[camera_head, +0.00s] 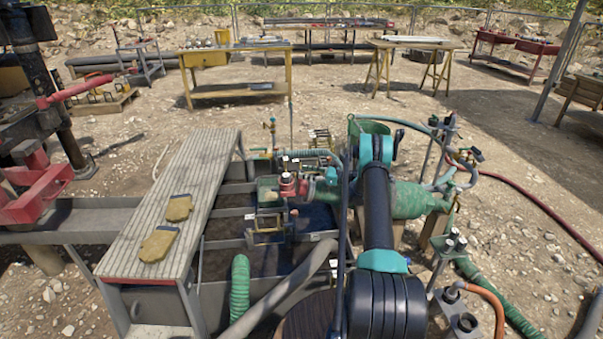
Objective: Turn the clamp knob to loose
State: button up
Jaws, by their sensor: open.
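My black and teal arm (377,205) reaches forward from the bottom right of the middle, over the tank. Its far teal joint stands in front of a green pump body (408,200). I cannot make out my gripper; the end of the arm is hidden beyond that joint. A red fitting (288,186) with small dark and pale knobs on top sits at the tank's middle, left of my arm. A green ribbed hose joins it to the pump. I cannot tell which small part is the clamp knob, nor how it is turned.
Hoses (240,285) and pipes crowd the front. A red hose (535,205) crosses the gravel at right. Work tables (238,88) stand behind, with open gravel before them.

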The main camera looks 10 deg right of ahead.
jog(key=v, duration=0.9)
jog(key=shift+s+d, duration=0.1)
jog(key=shift+d, duration=0.05)
